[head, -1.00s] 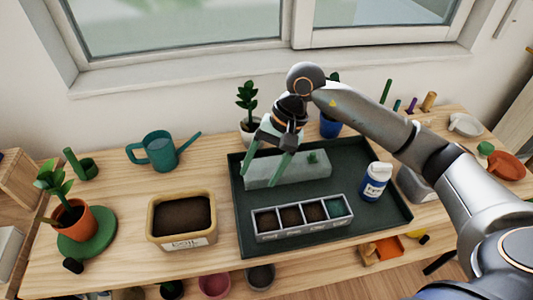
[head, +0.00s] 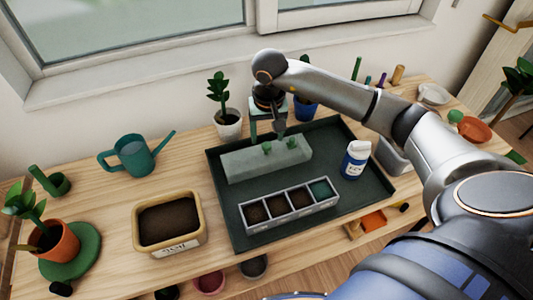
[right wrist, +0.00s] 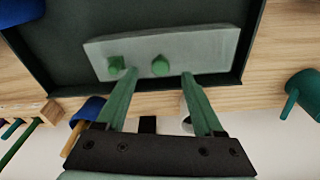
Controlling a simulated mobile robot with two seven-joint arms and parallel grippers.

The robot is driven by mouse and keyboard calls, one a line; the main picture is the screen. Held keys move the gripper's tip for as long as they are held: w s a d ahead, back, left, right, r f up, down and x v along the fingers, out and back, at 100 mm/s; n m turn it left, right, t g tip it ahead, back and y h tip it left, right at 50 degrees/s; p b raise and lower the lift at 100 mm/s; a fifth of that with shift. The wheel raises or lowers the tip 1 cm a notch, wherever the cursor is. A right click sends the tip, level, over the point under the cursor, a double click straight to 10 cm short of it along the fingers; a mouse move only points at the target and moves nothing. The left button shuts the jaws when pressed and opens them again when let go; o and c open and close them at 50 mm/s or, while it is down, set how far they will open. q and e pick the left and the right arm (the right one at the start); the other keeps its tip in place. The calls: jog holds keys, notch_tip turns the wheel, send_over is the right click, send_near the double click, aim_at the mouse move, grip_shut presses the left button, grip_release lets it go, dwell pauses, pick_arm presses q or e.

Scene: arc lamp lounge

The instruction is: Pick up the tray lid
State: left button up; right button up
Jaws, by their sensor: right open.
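The tray lid (head: 265,160) is a long, pale, translucent cover with two small green knobs on top. It lies toward the back of the dark green tray (head: 222,205). In the right wrist view the lid (right wrist: 200,47) spans the upper middle. My right gripper (head: 267,134) is open and empty over the lid's back edge. In the right wrist view its two green fingers (right wrist: 158,74) are spread apart, their tips overlapping the lid's near edge, with one knob between them and the other just left. Whether they touch it I cannot tell. My left gripper is not in view.
A seedling box with several cells (head: 290,207) sits in front of the lid. A white bottle (head: 355,160) stands at the tray's right. A potted plant (head: 228,122) and a blue pot (head: 306,108) stand close behind the tray. A soil tub (head: 168,222) is left.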

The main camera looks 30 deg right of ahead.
aim_at(267, 145)
jog(key=shift+w+f, duration=0.2)
jog(key=shift+f, duration=0.75)
jog(key=shift+w+f, duration=0.15)
jog(key=shift+f, duration=0.75)
jog(key=shift+d, duration=0.1)
grip_shut()
